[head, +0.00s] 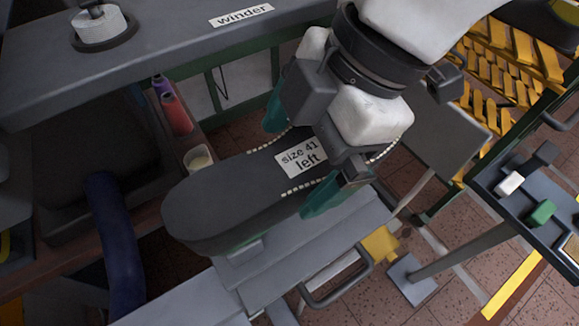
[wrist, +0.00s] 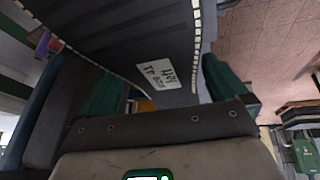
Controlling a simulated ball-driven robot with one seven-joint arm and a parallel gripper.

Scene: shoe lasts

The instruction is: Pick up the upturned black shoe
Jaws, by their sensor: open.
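The upturned black shoe (head: 225,205) lies sole up on a grey stand in the head view. Its sole carries a label reading "size 41 left" (head: 301,157) and has pale stitching along its edges. My gripper (head: 305,155) is open over the shoe's narrower part, with one green finger on each side of it. I cannot tell whether the fingers touch the shoe. In the wrist view, the dark sole (wrist: 115,35) fills the upper middle, and the green fingers of my gripper (wrist: 165,90) stand apart around it. My wrist hides the shoe's far end.
A grey winder bench (head: 170,40) with a round knob runs along the upper left. Colored spools (head: 177,115) and a small cup (head: 198,158) stand just left of the shoe. A small dark table (head: 540,200) and yellow racks (head: 510,50) are at right. Tiled floor shows between.

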